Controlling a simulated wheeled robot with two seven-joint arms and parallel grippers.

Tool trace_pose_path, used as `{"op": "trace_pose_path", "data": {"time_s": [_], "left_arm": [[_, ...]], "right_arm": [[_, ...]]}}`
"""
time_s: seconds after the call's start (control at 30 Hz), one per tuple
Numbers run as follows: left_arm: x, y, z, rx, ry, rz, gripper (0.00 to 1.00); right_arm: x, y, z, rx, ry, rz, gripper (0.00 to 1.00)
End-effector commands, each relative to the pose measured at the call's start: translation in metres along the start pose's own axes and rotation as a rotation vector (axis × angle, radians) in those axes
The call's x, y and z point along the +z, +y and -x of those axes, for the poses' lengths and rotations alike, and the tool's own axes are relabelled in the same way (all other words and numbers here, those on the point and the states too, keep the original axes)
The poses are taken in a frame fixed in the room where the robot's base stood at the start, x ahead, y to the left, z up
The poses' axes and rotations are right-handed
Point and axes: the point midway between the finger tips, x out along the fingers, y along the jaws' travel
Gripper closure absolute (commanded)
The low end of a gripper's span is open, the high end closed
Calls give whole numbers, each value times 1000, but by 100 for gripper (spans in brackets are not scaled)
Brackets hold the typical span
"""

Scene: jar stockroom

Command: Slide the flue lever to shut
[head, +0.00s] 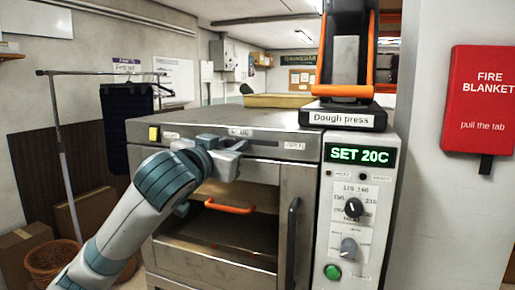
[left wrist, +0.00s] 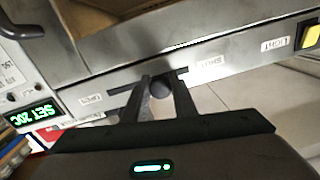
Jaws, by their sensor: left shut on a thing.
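The flue lever is a dark round knob (left wrist: 161,89) on the oven's steel front panel, seen in the left wrist view. My left gripper (left wrist: 161,84) has its two fingers closed around it, one on each side. The knob sits in a dark slot, nearer the SHUT label (left wrist: 210,62) than the label at the slot's other end (left wrist: 90,98). In the head view my left gripper (head: 239,147) is at the upper front panel of the oven (head: 265,150), and its fingers hide the knob. My right gripper is not in view.
A yellow button (head: 154,134) is left on the panel. Below are an orange handle (head: 230,206) and a dark upright handle (head: 292,240). The control column (head: 348,210) reads SET 20C, with a dough press (head: 347,92) above. A clothes rail (head: 62,150) stands left.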

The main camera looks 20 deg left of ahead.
Motion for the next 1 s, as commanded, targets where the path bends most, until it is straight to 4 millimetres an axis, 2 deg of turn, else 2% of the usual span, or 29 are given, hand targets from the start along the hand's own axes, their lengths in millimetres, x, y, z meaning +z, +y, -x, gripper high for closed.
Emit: {"op": "trace_pose_path", "data": {"time_s": [0.03,0.1,0.2,0.5,0.53,0.6,1.0], "left_arm": [[4,-15,-1,-7,-4,2,100],[5,-29,-1,-5,-3,1,100],[6,-40,-1,-3,-1,2,100],[6,-43,-1,-5,2,1,100],[5,-43,-1,-5,2,1,73],[5,-43,-1,-4,2,1,57],[6,-41,1,-1,2,1,57]], "right_arm": [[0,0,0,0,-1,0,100],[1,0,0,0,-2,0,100],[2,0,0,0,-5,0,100],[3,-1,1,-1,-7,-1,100],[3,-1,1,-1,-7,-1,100],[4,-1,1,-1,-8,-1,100],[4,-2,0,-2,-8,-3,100]]}}
